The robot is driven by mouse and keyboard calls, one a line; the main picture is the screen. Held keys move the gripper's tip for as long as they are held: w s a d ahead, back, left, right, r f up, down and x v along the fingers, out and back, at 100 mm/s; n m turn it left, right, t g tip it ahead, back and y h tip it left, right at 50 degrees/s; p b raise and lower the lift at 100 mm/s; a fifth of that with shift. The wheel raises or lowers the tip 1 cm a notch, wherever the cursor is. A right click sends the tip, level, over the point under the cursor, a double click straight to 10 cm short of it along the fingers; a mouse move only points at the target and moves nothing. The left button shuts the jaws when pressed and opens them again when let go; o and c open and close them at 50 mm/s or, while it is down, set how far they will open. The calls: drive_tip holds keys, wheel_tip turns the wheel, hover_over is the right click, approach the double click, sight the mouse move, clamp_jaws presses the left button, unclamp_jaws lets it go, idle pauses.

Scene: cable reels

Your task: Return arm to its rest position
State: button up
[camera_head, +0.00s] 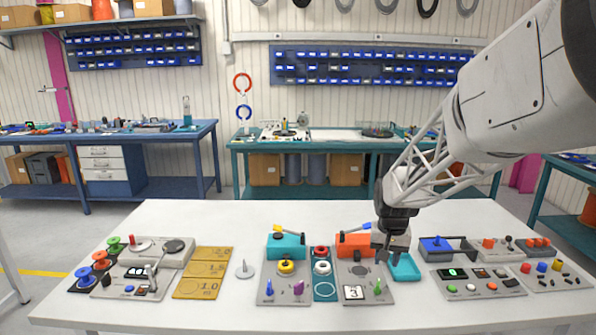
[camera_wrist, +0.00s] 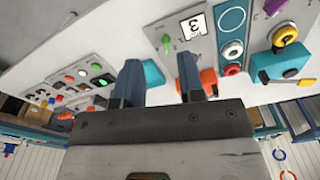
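My arm comes in from the upper right in the head view. My gripper (camera_head: 388,255) points down above the white table (camera_head: 210,215), between the orange block station and the small teal tray (camera_head: 405,270). In the wrist view my gripper (camera_wrist: 160,75) has its two dark fingers clearly apart. Nothing is held between them; the teal tray (camera_wrist: 153,73) shows in the gap, beyond the fingers. I cannot tell the exact height of the fingertips over the table.
Around it stand the orange block (camera_head: 355,243), a grey panel with a card marked 3 (camera_head: 353,293), a button panel (camera_head: 478,284) and a blue-topped grey unit (camera_head: 437,245). Reels (camera_head: 102,260) and yellow plates (camera_head: 205,270) lie left. The table's back strip is mostly clear.

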drive_tip(key=s+a+r+n, duration=0.1)
drive_tip(key=s+r, duration=0.1)
drive_tip(key=s, duration=0.9)
drive_tip(key=s+a+r+t, duration=0.1)
drive_tip(key=s+a+r, duration=0.1)
drive_tip(key=s, duration=0.9)
drive_tip(key=s+a+r+n, duration=0.1)
drive_tip(key=s+r, duration=0.3)
drive_tip(key=s, duration=0.8)
drive_tip(key=shift+a+r+n+t, duration=0.2)
drive_tip(key=shift+a+n+t, duration=0.1)
drive_tip(key=shift+t, duration=0.1)
idle(0.9)
